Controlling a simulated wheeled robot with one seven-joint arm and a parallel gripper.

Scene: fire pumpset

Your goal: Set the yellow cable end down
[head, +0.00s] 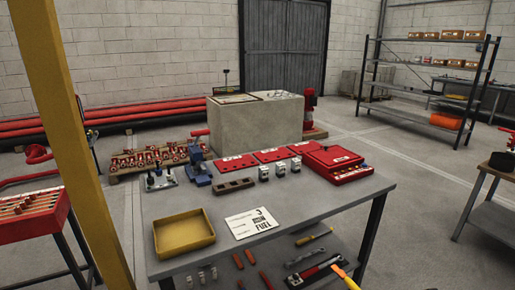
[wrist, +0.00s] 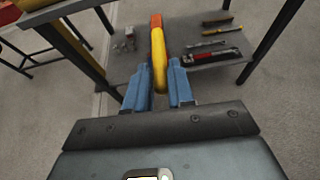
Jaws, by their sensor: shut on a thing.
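My gripper (wrist: 157,72) is in the wrist view, with its two blue fingers shut on the yellow cable end (wrist: 159,58). The cable end is a curved yellow piece with an orange-red tip, pointing away from me between the fingers. In the head view, a yellow and orange piece at the bottom edge looks like the same cable end (head: 348,278); my gripper is out of that view. It appears held in the air by the lower shelf, in front of the table. The rest of the cable is hidden.
The grey workbench (head: 350,193) carries a yellow tray (head: 183,233), a FUEL card (head: 252,222), red plates and a red case (head: 337,160). Its lower shelf holds a screwdriver (head: 314,236), a wrench and a red-black tool (wrist: 212,58). A yellow post (head: 70,130) stands at left.

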